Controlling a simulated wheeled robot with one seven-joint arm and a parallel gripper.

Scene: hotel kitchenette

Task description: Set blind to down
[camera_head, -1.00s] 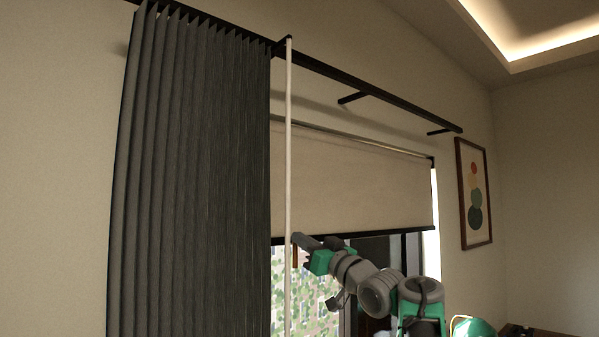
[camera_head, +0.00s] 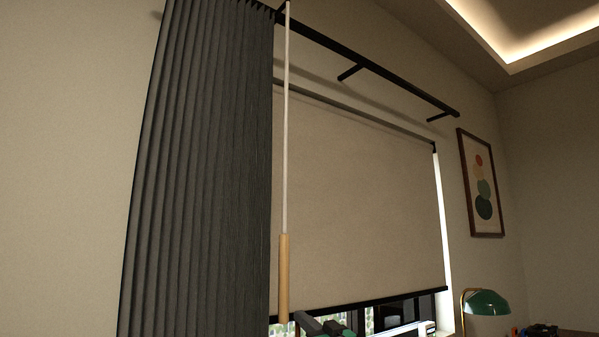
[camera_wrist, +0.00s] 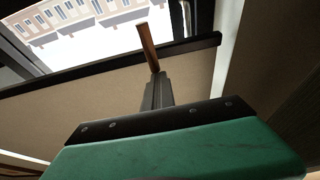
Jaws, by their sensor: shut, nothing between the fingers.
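The beige roller blind (camera_head: 355,200) covers most of the window in the head view. Its dark bottom bar (camera_head: 390,297) is near the picture's lower edge, with a strip of window showing below. My gripper (camera_head: 304,319) is partly in view at the bottom edge, by the bar's left part. In the wrist view my gripper (camera_wrist: 156,82) is shut and empty. A brown wooden piece (camera_wrist: 147,47) shows just beyond its fingertips, across the bottom bar (camera_wrist: 95,73). I cannot tell whether they touch. The blind's fabric (camera_wrist: 50,125) also shows there.
A dark pleated curtain (camera_head: 205,170) hangs at left from a black rod (camera_head: 370,70). A white wand with a wooden handle (camera_head: 284,278) hangs before the blind's left side. A green lamp (camera_head: 486,303) stands lower right, below a framed picture (camera_head: 481,185).

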